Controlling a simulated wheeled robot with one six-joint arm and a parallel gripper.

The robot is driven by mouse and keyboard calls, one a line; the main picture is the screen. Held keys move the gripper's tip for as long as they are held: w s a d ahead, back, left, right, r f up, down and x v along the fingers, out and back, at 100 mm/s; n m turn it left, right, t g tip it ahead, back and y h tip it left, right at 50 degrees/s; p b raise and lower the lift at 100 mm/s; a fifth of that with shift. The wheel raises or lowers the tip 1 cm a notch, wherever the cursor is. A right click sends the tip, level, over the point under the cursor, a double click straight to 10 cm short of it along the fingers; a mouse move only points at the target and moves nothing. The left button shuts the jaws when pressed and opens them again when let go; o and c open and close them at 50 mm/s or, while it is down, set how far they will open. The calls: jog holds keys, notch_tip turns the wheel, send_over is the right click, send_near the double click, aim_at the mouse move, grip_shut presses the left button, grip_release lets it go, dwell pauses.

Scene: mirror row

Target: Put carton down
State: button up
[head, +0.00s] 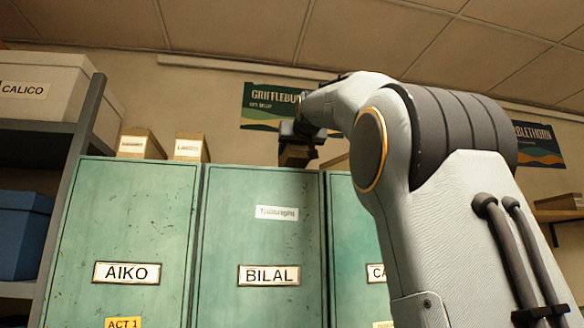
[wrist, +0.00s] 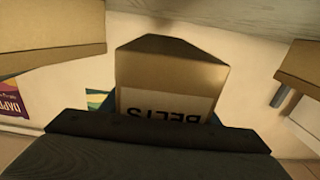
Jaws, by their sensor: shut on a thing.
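My gripper (head: 300,135) is at the end of my raised arm, above the BILAL locker (head: 262,225) in the head view. It is shut on a small brown carton (head: 296,156), whose lower edge is close to the locker top; I cannot tell whether it touches. In the wrist view the carton (wrist: 172,68) shows a white label reading BELTS, upside down, beyond the dark jaw edge (wrist: 158,132). The jaw hides the carton's near part.
Two labelled cartons (head: 142,143) (head: 191,147) stand on the AIKO locker (head: 125,235). Another box (head: 336,162) shows partly behind my arm. A shelf with a CALICO box (head: 45,88) stands at left. The wrist view shows cartons at left (wrist: 50,38) and right (wrist: 302,62).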

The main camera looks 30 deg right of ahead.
aim_at(300, 151)
jog(key=shift+f, duration=2)
jog(key=shift+f+b, duration=0.15)
jog(key=shift+b, duration=0.15)
jog(key=o, duration=1.2)
jog(key=shift+s+r, duration=0.1)
jog(key=shift+r, duration=0.1)
jog(key=b+v, duration=0.3)
jog(key=v, duration=0.9)
